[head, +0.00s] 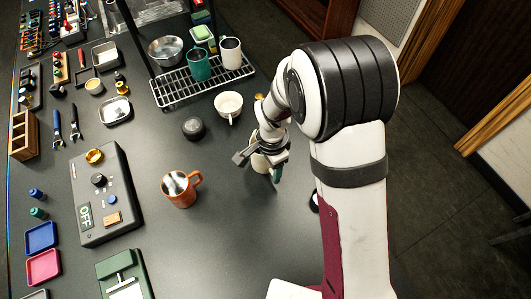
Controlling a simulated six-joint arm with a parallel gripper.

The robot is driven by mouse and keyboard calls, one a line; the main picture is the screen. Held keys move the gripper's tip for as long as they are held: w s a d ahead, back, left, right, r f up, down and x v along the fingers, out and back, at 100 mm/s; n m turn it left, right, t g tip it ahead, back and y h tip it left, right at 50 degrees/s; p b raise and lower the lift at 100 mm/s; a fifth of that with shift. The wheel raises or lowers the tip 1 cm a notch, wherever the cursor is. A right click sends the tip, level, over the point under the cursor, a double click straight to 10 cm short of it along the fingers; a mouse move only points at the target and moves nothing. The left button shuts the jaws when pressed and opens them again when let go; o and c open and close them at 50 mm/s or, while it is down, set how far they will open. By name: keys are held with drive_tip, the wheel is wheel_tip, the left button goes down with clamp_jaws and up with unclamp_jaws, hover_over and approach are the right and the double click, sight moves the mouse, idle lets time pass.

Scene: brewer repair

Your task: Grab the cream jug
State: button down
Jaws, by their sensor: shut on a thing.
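The arm and gripper hide most of the jug, including any handle. I cannot tell whether the jug's base touches the table. A small teal piece (277,173) shows just right of the jug; I cannot tell what it belongs to.
An orange mug (180,190) stands left of my gripper. A white cup (228,105) and a dark round piece (193,129) are behind. A wire rack (176,95) bears teal and white mugs. A grey control box (103,205) is at left. The table in front is clear.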

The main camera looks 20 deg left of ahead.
drive_tip(key=shift+r, duration=0.1)
idle(0.4)
drive_tip(key=shift+r, duration=0.55)
wheel_tip(320, 180, up, 3)
drive_tip(key=shift+f, duration=0.1)
drive_tip(key=d+r, duration=0.6)
drive_tip(key=d, duration=0.5)
drive_tip(key=shift+w+d+r, duration=0.15)
drive_tip(key=shift+d+r, duration=0.2)
drive_tip(key=shift+r, duration=0.05)
idle(2.3)
